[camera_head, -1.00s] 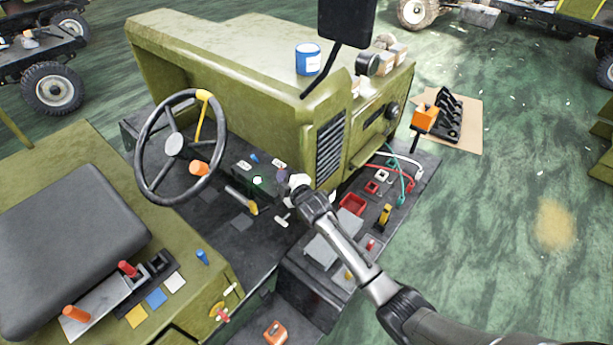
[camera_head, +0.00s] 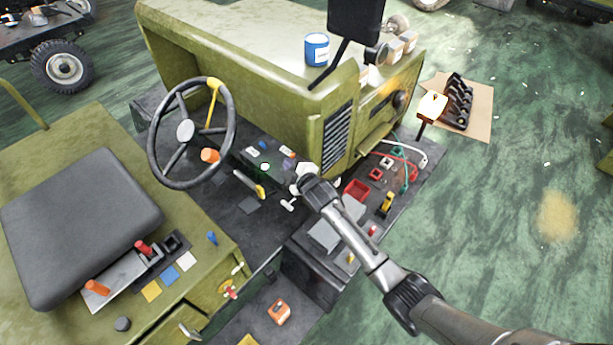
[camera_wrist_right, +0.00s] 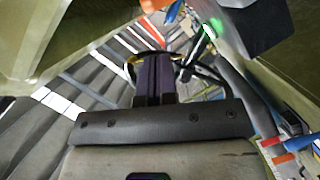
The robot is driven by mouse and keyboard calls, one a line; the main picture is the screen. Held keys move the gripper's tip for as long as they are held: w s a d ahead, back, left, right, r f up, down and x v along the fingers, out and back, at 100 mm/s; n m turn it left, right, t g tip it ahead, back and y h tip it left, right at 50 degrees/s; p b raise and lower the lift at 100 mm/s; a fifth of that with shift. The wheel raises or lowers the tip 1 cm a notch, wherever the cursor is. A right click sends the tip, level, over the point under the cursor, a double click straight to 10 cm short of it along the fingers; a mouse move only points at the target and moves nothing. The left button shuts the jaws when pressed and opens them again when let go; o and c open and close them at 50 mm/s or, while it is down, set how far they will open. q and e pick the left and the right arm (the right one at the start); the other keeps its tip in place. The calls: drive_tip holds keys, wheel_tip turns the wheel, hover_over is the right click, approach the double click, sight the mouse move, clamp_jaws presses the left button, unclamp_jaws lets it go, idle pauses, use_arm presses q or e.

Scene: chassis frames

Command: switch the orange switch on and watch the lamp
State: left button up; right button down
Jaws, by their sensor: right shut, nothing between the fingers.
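The lamp (camera_head: 432,105) is a box on a short dark post at the right of the vehicle in the head view; its face glows pale yellow-white. My right gripper (camera_head: 287,164) is shut and empty at the small control panel (camera_head: 262,158) below the hood. In the right wrist view its dark fingers (camera_wrist_right: 154,78) are together. I cannot make out the orange switch for certain; the gripper and wrist may hide it. A small light (camera_head: 264,167) on the panel shows pale green-white. My left gripper is not in view.
The steering wheel (camera_head: 190,132) with an orange knob (camera_head: 210,155) stands left of the panel. A yellow-tipped lever (camera_head: 250,185) and a white T-handle (camera_head: 289,203) are close to my right gripper. Red trays, wires and a yellow lever (camera_head: 386,204) lie to the right.

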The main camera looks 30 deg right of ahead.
use_arm(q)
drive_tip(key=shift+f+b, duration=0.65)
drive_tip(key=shift+b, duration=0.6)
use_arm(e)
drive_tip(key=s+r, duration=0.2)
drive_tip(key=s, duration=0.8)
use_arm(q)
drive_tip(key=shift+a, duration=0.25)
